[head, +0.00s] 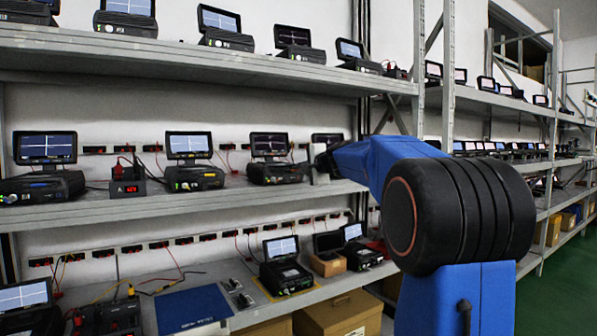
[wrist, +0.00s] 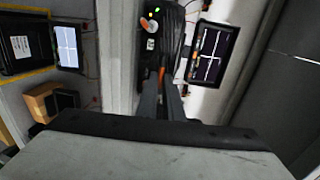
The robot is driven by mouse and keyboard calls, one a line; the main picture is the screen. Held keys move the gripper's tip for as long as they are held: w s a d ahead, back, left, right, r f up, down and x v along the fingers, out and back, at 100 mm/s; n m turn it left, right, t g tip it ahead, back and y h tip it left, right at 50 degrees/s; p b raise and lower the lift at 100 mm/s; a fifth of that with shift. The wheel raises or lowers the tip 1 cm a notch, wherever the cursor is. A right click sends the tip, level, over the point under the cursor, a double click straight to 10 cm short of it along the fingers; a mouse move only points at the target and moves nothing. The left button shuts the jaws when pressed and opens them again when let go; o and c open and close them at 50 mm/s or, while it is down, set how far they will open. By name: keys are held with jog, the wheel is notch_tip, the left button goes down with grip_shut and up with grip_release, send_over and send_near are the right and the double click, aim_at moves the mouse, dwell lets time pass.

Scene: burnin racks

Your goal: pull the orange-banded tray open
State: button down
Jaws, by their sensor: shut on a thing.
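In the wrist view, a black unit (wrist: 170,40) with a lit knob and a green light stands on a grey shelf, its screen (wrist: 212,53) beside it in the picture. A small orange patch, likely the band of the orange-banded tray (wrist: 161,73), shows at the unit's near end between my fingers. My gripper (wrist: 161,82) is shut on that part; the fingers hide most of it. In the head view, my gripper (head: 318,166) is at the middle shelf's front edge, and my blue arm hides part of the unit behind. I cannot tell how far the tray is out.
Other units with screens stand along the middle shelf (head: 110,212), including one left of my gripper (head: 273,172). The upper shelf (head: 200,62) and lower shelf (head: 325,292) also hold units. Cardboard boxes (head: 338,316) sit below. Green floor (head: 565,285) is clear at right.

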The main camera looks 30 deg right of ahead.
jog(key=f+v, duration=0.2)
jog(key=v, duration=1.1)
jog(key=shift+s+a+f, duration=0.25)
jog(key=shift+s+f, duration=0.1)
jog(key=shift+s, duration=0.15)
jog(key=c, duration=1.9)
grip_release()
jog(key=shift+s, duration=0.1)
jog(key=v, duration=1.7)
jog(key=shift+r, duration=0.1)
